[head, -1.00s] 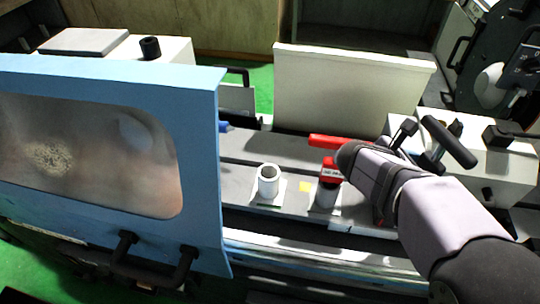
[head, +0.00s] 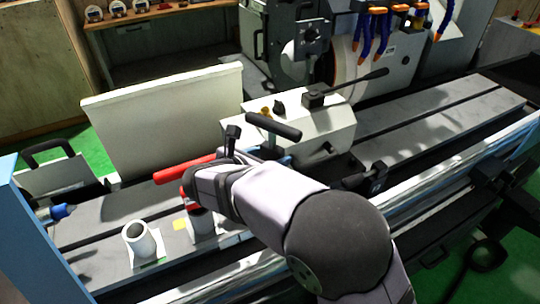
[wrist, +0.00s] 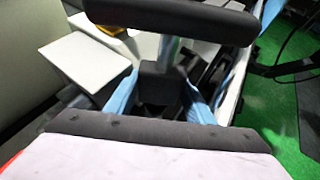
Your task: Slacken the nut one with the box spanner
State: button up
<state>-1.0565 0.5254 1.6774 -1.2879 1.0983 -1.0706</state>
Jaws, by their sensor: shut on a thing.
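A tool with a thick black T-bar, which I take to be the box spanner (head: 273,125), stands at the near left side of the white tailstock block. In the wrist view the bar of the box spanner (wrist: 170,17) crosses the top, with a metal shaft and a dark block below it. My gripper (wrist: 162,102) has its two light blue fingers on either side of the dark block, shut on it. In the head view my gripper (head: 283,158) is mostly hidden by my wrist. The spanner's lower end is hidden. I cannot make out nut one.
The white tailstock block (head: 335,128) carries a black lever. Left of my wrist are a red-handled tool (head: 184,168) and an upright white hollow cylinder (head: 139,240) on the grey machine table (head: 112,206). A white panel (head: 165,118) stands behind. The table is mostly clear to the right.

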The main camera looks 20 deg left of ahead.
jog(key=shift+f+b, duration=0.8)
jog(key=shift+f, duration=0.45)
dwell(1.2)
jog(key=shift+d+r+n+y+b, duration=0.1)
jog(key=shift+n+y+b, duration=1.6)
jog(key=shift+y+b, duration=0.1)
jog(key=shift+d+r+n+y+b, duration=0.1)
jog(key=shift+n+y+b, duration=1.6)
jog(key=shift+y+b, duration=0.1)
jog(key=shift+w+n+g+y+b, duration=0.1)
jog(key=shift+n+g+y+b, duration=0.9)
jog(key=shift+n+y+b, duration=0.55)
jog(key=shift+n+g+y+b, duration=1)
jog(key=shift+n+y+b, duration=0.35)
jog(key=shift+n, duration=0.3)
